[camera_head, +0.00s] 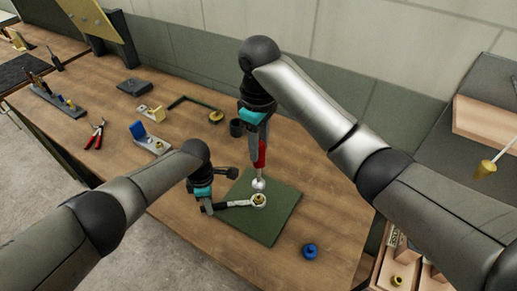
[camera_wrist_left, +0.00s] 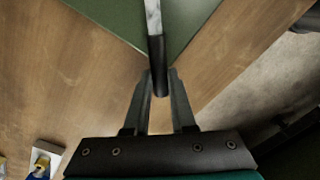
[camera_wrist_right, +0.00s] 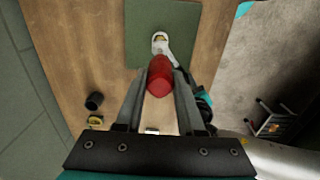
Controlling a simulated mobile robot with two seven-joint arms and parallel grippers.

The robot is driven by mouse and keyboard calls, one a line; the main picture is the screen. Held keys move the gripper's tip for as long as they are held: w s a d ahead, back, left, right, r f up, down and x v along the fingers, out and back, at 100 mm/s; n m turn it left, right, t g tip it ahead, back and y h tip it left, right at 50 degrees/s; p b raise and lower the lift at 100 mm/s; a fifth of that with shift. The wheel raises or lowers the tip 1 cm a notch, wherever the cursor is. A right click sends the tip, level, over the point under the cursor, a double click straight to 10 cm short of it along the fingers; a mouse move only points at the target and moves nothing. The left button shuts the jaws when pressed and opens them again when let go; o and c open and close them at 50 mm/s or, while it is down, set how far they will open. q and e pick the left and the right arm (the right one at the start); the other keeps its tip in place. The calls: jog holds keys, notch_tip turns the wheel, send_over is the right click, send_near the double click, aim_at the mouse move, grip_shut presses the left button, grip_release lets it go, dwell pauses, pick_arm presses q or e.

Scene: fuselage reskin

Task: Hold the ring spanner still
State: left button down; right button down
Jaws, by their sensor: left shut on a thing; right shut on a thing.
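The ring spanner (camera_head: 240,204) lies low over the green mat (camera_head: 262,225), its ring end around or over a small brass piece (camera_head: 259,199). My left gripper (camera_head: 208,207) is shut on the spanner's dark handle end, which also shows between the fingers in the left wrist view (camera_wrist_left: 158,78). My right gripper (camera_head: 262,142) is shut on a red-handled tool (camera_head: 261,156), held roughly upright with its silver lower end just behind the ring. The red handle fills the fingers in the right wrist view (camera_wrist_right: 160,76). Whether the tool touches the spanner, I cannot tell.
A blue round part (camera_head: 309,250) lies right of the mat. A dark cup (camera_head: 236,128) stands behind my right gripper. Red pliers (camera_head: 96,134), a blue-and-white block (camera_head: 148,138) and a black angled bar (camera_head: 193,102) lie to the left.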

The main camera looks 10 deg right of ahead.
pick_arm(q)
jog(key=c, duration=0.7)
grip_release()
jog(key=shift+r, duration=0.1)
jog(key=r, duration=1.1)
jog(key=shift+w+r, duration=0.2)
jog(key=shift+r, duration=0.2)
